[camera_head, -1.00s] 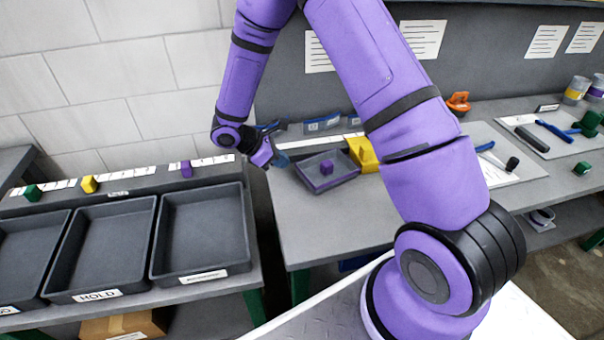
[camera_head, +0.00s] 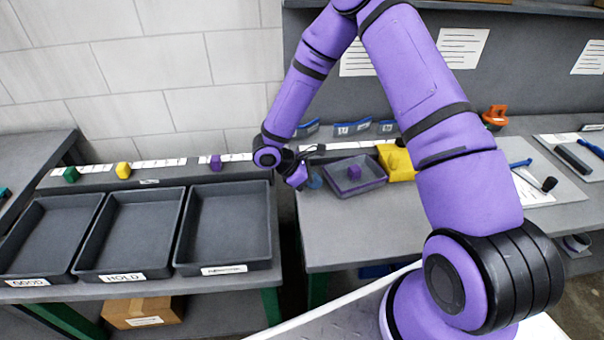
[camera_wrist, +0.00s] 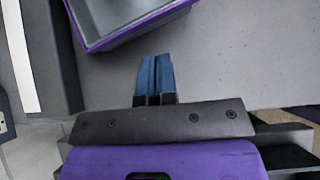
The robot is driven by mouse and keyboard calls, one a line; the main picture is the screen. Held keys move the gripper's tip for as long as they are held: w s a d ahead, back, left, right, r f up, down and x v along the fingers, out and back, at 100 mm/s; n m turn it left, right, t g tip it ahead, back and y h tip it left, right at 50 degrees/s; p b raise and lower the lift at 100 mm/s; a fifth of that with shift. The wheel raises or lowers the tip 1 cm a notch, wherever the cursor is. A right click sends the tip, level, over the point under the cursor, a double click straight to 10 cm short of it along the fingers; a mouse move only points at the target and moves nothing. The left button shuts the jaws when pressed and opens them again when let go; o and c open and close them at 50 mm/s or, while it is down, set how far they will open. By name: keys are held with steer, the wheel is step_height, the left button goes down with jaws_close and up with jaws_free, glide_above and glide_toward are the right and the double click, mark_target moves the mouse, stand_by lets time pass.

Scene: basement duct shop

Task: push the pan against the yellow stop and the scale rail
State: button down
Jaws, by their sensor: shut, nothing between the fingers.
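My gripper (camera_head: 314,180) is shut and empty, low at the pan's left side. In the wrist view, the blue fingertips (camera_wrist: 156,78) point at the pan's purple rim (camera_wrist: 135,30) with a small gap. The rail (camera_wrist: 52,60) lies left there.
Three grey trays (camera_head: 225,264) stand on the left bench, with green, yellow and purple blocks on the ledge behind. A clipboard with tools (camera_head: 550,188) and an orange object (camera_head: 495,117) lie right of the stop. The bench in front of the pan (camera_head: 350,235) is clear.

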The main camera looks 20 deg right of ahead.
mark_target(335, 189)
steer(key=shift+s+d+r, duration=0.1)
steer(key=shift+s+d, duration=0.15)
steer(key=shift+d, duration=0.6)
steer(key=shift+s+d+r, duration=0.1)
steer(key=shift+s+d, duration=0.15)
steer(key=shift+d, duration=0.6)
steer(key=shift+s+d, duration=0.25)
steer(key=shift+d, duration=0.5)
steer(key=shift+s+d, duration=0.2)
steer(key=shift+d, duration=0.55)
